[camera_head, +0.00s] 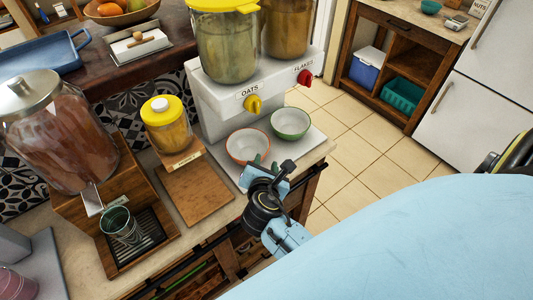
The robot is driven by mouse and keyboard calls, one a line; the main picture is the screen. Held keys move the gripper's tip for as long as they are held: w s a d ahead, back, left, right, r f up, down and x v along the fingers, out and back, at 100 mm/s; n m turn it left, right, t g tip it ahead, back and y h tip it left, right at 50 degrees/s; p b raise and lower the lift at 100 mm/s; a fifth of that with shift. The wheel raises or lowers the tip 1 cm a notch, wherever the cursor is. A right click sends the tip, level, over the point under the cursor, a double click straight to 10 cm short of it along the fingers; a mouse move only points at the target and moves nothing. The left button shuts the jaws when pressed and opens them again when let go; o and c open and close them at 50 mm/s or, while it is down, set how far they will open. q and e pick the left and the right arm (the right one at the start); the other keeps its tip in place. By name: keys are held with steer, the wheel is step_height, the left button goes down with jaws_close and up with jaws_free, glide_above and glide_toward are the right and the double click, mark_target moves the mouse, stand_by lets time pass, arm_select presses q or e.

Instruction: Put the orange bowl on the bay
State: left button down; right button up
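The orange bowl (248,146), white inside with an orange-red rim, sits upright on the pale platform in front of the dispenser marked OATS and FLAKES. My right gripper (265,165) is at the bowl's near right edge, its fingertips overlapping the rim in the picture. I cannot tell whether the fingers are apart or closed on the rim. A green-rimmed bowl (290,123) stands close on the right. The dispenser's platform (312,142) may be the bay; no label shows this. My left gripper is not in view.
The dispenser (222,95) has a yellow and a red knob above the bowls. A wooden board (194,191), a yellow-lidded jar (167,125) and a drink dispenser (62,140) with a glass (121,226) stand to the left. The tiled floor (370,150) at right is clear.

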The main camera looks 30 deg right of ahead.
steer(key=shift+v, duration=2.15)
